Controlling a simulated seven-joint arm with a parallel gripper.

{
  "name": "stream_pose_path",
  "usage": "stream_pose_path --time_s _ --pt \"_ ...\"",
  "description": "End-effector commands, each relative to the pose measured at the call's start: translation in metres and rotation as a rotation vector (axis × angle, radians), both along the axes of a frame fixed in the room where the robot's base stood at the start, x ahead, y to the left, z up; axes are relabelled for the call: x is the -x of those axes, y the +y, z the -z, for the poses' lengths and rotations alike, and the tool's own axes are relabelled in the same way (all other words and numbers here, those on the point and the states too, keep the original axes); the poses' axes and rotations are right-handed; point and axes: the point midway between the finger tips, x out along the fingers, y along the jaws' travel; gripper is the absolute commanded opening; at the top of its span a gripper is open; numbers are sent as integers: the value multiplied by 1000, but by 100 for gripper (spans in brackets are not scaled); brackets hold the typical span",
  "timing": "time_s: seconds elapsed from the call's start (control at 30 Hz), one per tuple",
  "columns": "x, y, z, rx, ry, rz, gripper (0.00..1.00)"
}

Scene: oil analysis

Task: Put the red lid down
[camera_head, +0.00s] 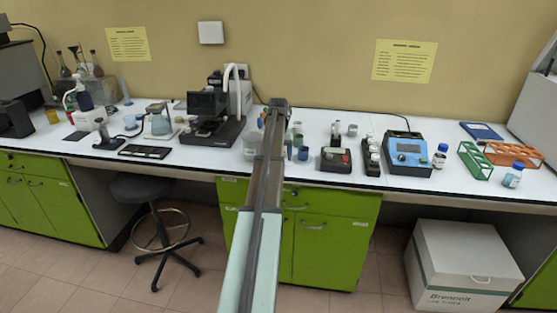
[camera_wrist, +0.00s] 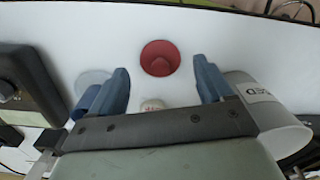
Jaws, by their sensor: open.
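The red lid (camera_wrist: 159,58) shows in the wrist view as a round red cup-like piece on the white bench top, near the bench edge. My gripper (camera_wrist: 167,84) is open, with its two blue-grey fingers spread wide. The lid lies between and just beyond the fingertips in the picture, and neither finger appears to touch it. In the head view my arm reaches over the bench and hides the fingers, and I cannot make out the lid there.
A labelled grey-white container (camera_wrist: 262,108) stands close beside the right finger. A translucent round vessel (camera_wrist: 92,80) and a blue piece (camera_wrist: 88,100) are by the left finger. A dark device (camera_wrist: 30,85) is farther left. A small whitish object (camera_wrist: 152,105) sits between the fingers.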

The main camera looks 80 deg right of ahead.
Motion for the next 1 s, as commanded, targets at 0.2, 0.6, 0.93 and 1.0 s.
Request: stream_pose_path --time_s 0.2,0.6,0.93,1.0 --pt "0 -1 -43 1 0 0 80" --pt "0 0 -96 0 0 0 80" --pt "0 0 -102 -1 0 0 80" --pt "0 0 -102 -1 0 0 80"
